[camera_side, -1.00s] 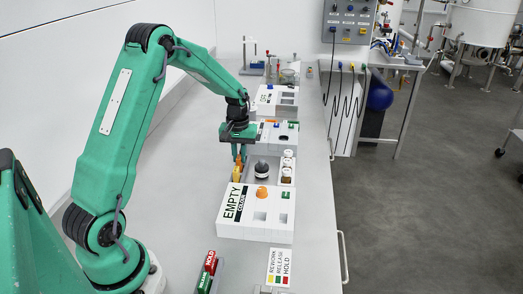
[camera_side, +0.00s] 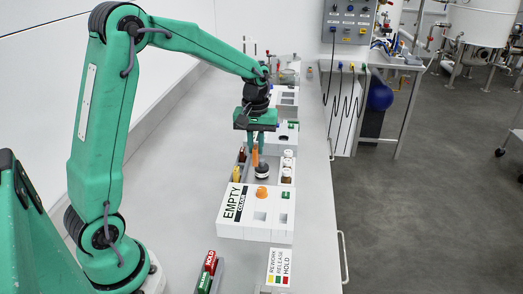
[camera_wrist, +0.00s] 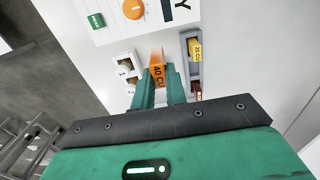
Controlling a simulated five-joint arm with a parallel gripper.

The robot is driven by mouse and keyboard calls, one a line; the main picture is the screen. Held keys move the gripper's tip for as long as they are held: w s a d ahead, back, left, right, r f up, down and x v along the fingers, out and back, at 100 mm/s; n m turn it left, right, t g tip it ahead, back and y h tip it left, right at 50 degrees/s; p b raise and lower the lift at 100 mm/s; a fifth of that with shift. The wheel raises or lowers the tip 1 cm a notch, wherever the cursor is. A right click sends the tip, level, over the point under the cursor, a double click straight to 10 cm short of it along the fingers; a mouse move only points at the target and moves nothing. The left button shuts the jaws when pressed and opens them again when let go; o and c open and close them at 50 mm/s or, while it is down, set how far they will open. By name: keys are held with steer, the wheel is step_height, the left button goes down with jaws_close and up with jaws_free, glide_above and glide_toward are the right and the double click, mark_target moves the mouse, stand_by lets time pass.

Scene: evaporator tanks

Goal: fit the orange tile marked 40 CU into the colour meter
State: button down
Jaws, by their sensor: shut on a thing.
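My gripper (camera_side: 255,150) is shut on the orange tile marked 40 CU (camera_wrist: 157,72). The tile hangs upright between the fingers, and its orange face also shows in the side view (camera_side: 255,157). It is above the area between the tile rack (camera_wrist: 184,48) and the white bottles. The colour meter appears to be the white box (camera_side: 230,228) with the label EMPTY, an orange knob and a green button. It stands nearer the side camera than my gripper. In the wrist view the meter (camera_wrist: 114,28) is at the top, ahead of the tile.
The rack holds a yellow tile (camera_wrist: 194,48) and a brown tile (camera_wrist: 196,89). More white boxes (camera_side: 283,132) are behind. Red and green blocks (camera_side: 208,270) lie in front.

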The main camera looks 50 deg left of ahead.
steer(key=shift+s+d+r, duration=0.1)
steer(key=shift+d+r, duration=0.1)
steer(key=shift+d, duration=0.25)
steer(key=shift+d, duration=0.1)
steer(key=r, duration=0.2)
glide_above(284, 207)
steer(key=s, duration=0.2)
steer(key=s+d, duration=0.8)
steer(key=d, duration=0.3)
steer(key=w+a+f, duration=0.6)
steer(key=w+a, duration=0.1)
steer(key=a, duration=0.1)
steer(key=shift+w+a+f, duration=0.2)
steer(key=shift+w+f, duration=0.05)
steer(key=shift+f, duration=0.05)
steer(key=shift+f, duration=2)
steer(key=shift+f, duration=0.1)
